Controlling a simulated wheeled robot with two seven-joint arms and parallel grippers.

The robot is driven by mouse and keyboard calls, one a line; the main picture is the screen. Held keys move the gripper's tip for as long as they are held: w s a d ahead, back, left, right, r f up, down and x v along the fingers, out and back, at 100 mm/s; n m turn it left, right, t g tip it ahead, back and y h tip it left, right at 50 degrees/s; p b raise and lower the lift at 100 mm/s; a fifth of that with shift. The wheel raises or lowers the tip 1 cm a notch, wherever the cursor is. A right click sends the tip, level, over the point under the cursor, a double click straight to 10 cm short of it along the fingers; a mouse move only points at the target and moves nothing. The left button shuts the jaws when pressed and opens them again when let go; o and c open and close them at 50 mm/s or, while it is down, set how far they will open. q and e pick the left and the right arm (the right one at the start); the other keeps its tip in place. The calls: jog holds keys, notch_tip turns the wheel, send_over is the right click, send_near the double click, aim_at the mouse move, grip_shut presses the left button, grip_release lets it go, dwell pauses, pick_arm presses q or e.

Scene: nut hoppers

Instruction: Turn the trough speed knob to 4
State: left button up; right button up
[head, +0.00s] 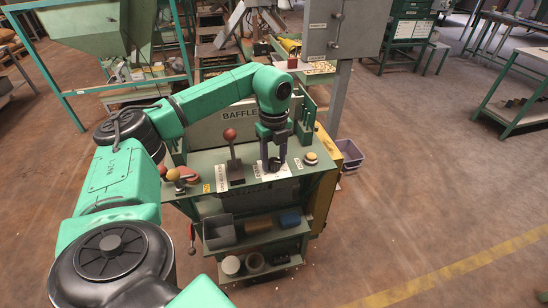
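My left gripper (274,160) points down over the right part of a green control panel (212,164). Its two dark fingers are apart, one on each side of a small dark knob (275,164) on a white dial plate (267,174). I take this to be the trough speed knob. The fingers hide much of it, and I cannot tell whether they touch it. The dial numbers and pointer are too small to read. My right gripper is not in view.
A "BAFFLE" board (236,116) rises behind. Shelves with bins (219,232) are below. Open floor lies right.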

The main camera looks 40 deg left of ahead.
pick_arm(q)
grip_shut()
jog(key=m+p, duration=0.2)
jog(key=m, duration=0.2)
jog(key=shift+r+m, duration=0.15)
jog(key=shift+m, duration=0.25)
jog(key=m+p, duration=0.1)
jog(key=m, duration=0.4)
jog(key=shift+p, duration=0.35)
jog(key=m, duration=0.4)
jog(key=shift+p, duration=0.35)
jog(key=m, duration=0.3)
jog(key=shift+m, duration=0.3)
jog(key=m, duration=0.6)
jog(key=shift+w+p, duration=0.1)
jog(key=shift+p, duration=0.25)
jog(key=shift+m, duration=0.4)
